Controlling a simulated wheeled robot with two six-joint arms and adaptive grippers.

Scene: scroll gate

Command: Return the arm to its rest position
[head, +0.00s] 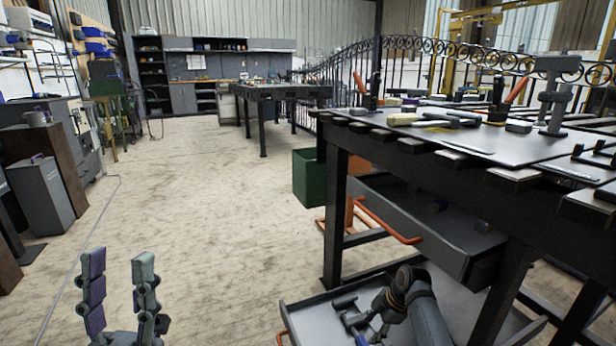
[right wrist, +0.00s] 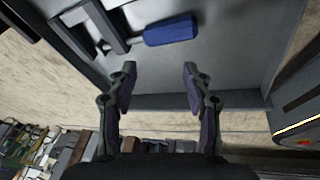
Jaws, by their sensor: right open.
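My left gripper (head: 119,262) stands upright at the bottom left of the head view, its two fingers apart with nothing between them. My right arm reaches down over the open lower drawer (head: 305,308) of the workbench. In the right wrist view my right gripper (right wrist: 158,72) is open and empty, its fingers spread. A tool with a blue handle (right wrist: 172,30) and grey metal parts lies in a grey drawer or tray (right wrist: 235,60) just beyond the fingertips, apart from them. In the head view the right gripper is small and partly hidden by my arm.
The workbench (head: 480,150) at right carries several tools and dark mats. Its upper drawer (head: 440,228), with an orange handle (head: 388,222), is also pulled out above the lower one. A green bin (head: 307,178) stands beside the bench.

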